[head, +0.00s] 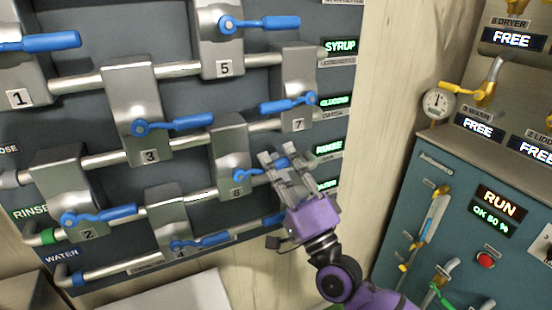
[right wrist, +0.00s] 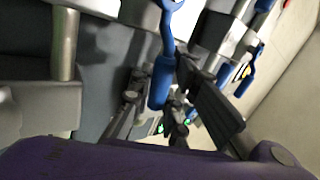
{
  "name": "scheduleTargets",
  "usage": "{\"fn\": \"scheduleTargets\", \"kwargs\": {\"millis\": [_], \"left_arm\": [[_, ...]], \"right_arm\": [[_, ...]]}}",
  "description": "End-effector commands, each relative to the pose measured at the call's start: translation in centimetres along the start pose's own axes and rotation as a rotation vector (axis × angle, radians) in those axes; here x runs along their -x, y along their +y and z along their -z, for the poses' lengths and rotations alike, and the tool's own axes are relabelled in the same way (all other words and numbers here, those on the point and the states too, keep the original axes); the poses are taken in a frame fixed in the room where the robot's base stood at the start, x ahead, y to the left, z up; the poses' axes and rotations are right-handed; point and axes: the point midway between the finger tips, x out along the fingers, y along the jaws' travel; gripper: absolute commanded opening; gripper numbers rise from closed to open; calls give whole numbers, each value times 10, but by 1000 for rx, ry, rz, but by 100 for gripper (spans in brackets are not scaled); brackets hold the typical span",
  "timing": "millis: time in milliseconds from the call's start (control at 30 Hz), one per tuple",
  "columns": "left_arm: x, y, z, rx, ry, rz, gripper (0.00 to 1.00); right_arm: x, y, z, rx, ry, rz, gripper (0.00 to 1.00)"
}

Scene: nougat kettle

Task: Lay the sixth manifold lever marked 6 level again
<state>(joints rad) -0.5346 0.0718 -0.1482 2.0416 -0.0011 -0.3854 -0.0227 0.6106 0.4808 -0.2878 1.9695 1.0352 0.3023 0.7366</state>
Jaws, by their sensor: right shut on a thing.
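The lever marked 6 (head: 252,173) is blue and sits on a steel manifold block (head: 230,140) with a "6" label below its pivot. Its handle runs right from the pivot and tilts slightly up to the right in the head view. My right gripper (head: 281,159) is shut on this handle, and its fingers hide part of it. In the right wrist view the blue handle (right wrist: 161,82) lies between the dark fingers (right wrist: 172,100). My left gripper is not in view.
Blue lever 7 (head: 287,104) is just above my right gripper, and lever 4 (head: 205,241) is below left. Levers 5 (head: 265,23), 3 (head: 180,124) and 2 (head: 105,216) stand around. A teal cabinet (head: 400,215) with a RUN display is at the right.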

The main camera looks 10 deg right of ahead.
Motion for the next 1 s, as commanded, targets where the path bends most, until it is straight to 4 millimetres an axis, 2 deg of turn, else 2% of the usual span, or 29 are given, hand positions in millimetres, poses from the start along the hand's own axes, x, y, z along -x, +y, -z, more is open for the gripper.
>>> {"fn": "scheduleTargets", "kwargs": {"millis": [333,900,933,1000], "left_arm": [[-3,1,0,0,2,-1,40],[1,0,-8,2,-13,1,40],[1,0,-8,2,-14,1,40],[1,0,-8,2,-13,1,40]], "right_arm": [[8,13,-2,-126,85,-5,0],[10,15,-2,-154,101,-6,0],[10,15,-2,-153,101,-6,16],[10,15,-2,-153,101,-6,25]]}}
